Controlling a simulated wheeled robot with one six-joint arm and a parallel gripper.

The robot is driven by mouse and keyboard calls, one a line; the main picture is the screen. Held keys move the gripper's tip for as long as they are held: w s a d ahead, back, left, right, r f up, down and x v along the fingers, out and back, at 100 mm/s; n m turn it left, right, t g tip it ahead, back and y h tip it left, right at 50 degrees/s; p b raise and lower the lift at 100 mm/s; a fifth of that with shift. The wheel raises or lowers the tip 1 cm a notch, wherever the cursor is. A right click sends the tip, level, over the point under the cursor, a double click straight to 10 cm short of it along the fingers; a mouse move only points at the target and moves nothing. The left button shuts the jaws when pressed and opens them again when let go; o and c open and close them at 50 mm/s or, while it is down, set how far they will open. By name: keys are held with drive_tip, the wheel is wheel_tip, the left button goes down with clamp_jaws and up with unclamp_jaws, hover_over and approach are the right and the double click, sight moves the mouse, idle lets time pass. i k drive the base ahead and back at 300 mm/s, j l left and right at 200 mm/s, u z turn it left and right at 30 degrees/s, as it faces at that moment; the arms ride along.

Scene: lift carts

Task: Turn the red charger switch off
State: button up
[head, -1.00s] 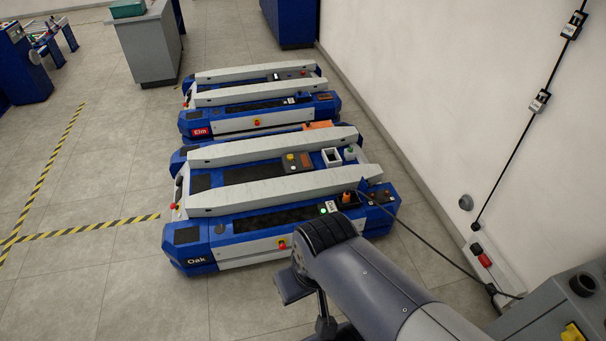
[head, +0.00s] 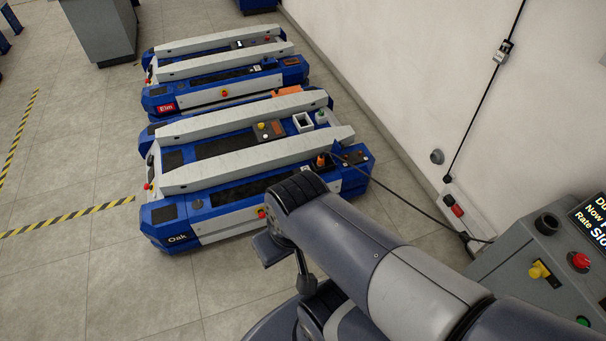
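A small red switch (head: 457,211) sits on a white strip (head: 472,226) low on the right wall, beside a dark socket or plug. Its on or off position is too small to tell. A red knob (head: 580,261) stands on the sloped top of a grey cabinet (head: 520,262) at the right, near a yellow knob (head: 540,271) and a green button. The cabinet's display is cut off by the picture edge. My arm crosses the lower middle, left of the cabinet. My gripper is not in view.
Two blue and grey lift carts, Oak (head: 215,225) and Elm (head: 190,105), stand side by side at left centre. A black cable (head: 413,206) runs from Oak to the wall strip's lower end. Tiled floor is clear at the lower left.

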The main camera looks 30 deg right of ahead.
sight(581, 260)
drive_tip(key=z, duration=3.65)
